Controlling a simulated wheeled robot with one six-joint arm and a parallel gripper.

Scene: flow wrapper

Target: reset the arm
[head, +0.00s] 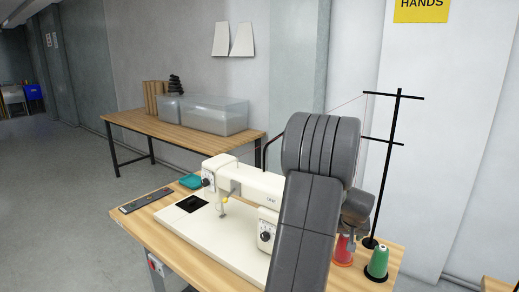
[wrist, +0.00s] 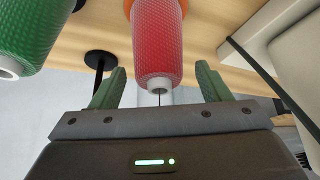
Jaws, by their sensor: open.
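My gripper (wrist: 160,68) is open, with its two green fingers spread apart in the wrist view. A red thread cone (wrist: 158,40) appears between the fingers, its narrow white tip toward the gripper's body; I cannot tell whether it touches a finger. In the head view the red cone (head: 344,250) stands on the sewing table beside a green thread cone (head: 377,262). My grey arm rises in front of the sewing machine (head: 240,190), and its wrist hangs just above the red cone. The fingers are hidden or too small to make out there.
A black thread stand (head: 385,170) rises close behind my wrist, with a thread running to the machine. The sewing table (head: 180,250) also bears a teal dish (head: 190,181) and a dark strip (head: 146,200). A back table (head: 140,122) holds clear bins (head: 215,115). Floor at left is free.

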